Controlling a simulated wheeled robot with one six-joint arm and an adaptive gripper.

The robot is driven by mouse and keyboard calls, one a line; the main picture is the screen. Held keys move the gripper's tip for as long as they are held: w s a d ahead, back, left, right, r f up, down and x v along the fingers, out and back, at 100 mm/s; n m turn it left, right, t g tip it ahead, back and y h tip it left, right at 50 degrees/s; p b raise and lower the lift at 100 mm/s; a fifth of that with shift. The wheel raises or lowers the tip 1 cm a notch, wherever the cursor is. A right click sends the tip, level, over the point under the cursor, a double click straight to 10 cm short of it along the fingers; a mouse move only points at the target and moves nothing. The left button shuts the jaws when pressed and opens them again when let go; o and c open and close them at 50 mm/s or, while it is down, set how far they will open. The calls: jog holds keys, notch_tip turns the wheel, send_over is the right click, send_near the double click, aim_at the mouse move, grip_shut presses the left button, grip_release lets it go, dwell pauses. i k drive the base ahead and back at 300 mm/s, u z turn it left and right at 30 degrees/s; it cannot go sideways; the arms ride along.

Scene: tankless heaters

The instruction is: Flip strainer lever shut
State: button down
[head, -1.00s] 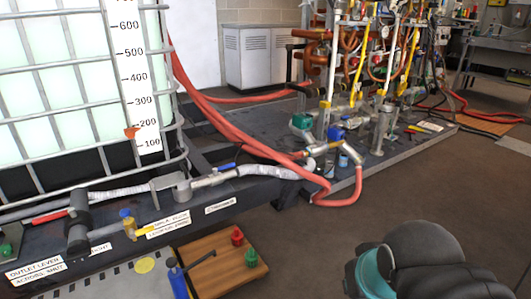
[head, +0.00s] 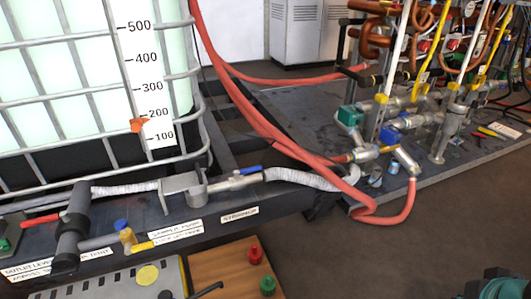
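A small blue lever (head: 248,169) sits on top of a metal valve in the pipe run, left of centre in the head view. It lies roughly along the pipe. A grey metal strainer body (head: 184,190) is just left of it. A label (head: 240,214) on the frame edge below seems to read "strainer". Only a teal and dark part of my arm shows at the bottom right corner, well away from the lever. My gripper is outside the picture.
Red hoses (head: 255,125) curve down right of the lever, and a pale flexible hose (head: 310,178) joins the valve. The caged tank (head: 95,100) stands behind. Floor (head: 380,255) is clear at lower right.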

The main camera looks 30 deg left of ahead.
aim_at(250, 170)
jog(key=u, duration=0.4)
jog(key=i, duration=0.7)
jog(key=u, duration=0.95)
jog(key=i, duration=0.25)
jog(key=u, duration=0.25)
